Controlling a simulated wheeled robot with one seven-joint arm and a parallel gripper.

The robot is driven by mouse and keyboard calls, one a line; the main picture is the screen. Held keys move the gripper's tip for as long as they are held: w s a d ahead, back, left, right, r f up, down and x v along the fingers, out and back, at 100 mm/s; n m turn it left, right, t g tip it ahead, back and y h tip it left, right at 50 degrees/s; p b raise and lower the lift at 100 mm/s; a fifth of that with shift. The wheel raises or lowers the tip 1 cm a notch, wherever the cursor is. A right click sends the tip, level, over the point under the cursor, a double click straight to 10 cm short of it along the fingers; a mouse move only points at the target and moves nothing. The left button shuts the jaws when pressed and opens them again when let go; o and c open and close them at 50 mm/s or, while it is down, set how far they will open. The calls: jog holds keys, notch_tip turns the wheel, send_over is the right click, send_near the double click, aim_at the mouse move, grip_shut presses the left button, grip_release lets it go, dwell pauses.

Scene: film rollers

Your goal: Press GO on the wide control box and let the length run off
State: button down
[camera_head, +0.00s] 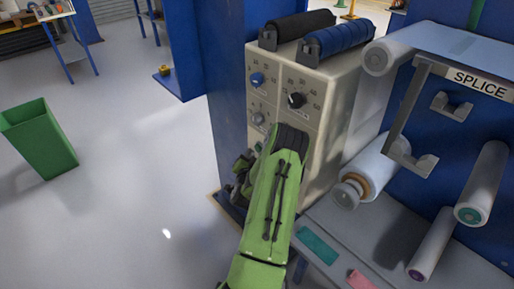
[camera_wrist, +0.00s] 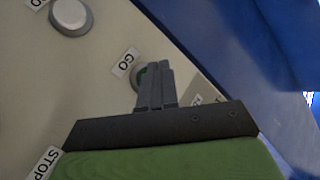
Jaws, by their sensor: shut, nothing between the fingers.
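The wide cream control box (camera_head: 335,95) stands at the centre of the head view, with dials on its front face. Its lower front is hidden behind my green arm. In the wrist view the box face (camera_wrist: 60,90) fills the left side. The GO label (camera_wrist: 125,62) is beside a green button (camera_wrist: 142,74), which is partly covered by my gripper. My gripper (camera_wrist: 155,68) is shut and empty, its fingertips over the green button; I cannot tell whether they touch it. A STOP label (camera_wrist: 46,163) shows at the lower left.
Two rollers, one black (camera_head: 297,27) and one blue (camera_head: 340,37), lie on top of the box. A film roll (camera_head: 368,165) and a SPLICE sign (camera_head: 480,83) are to the right. A green bin (camera_head: 40,138) stands on open floor at left.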

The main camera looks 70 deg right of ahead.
jog(key=shift+w+a+p, duration=0.35)
jog(key=shift+a+p, duration=0.25)
jog(key=shift+a, duration=0.15)
jog(key=shift+w+a+p, duration=0.4)
jog(key=shift+a+p, duration=0.15)
jog(key=shift+a, duration=0.15)
jog(key=shift+w+a+p, duration=0.35)
jog(key=shift+a+p, duration=0.25)
jog(key=shift+a, duration=0.15)
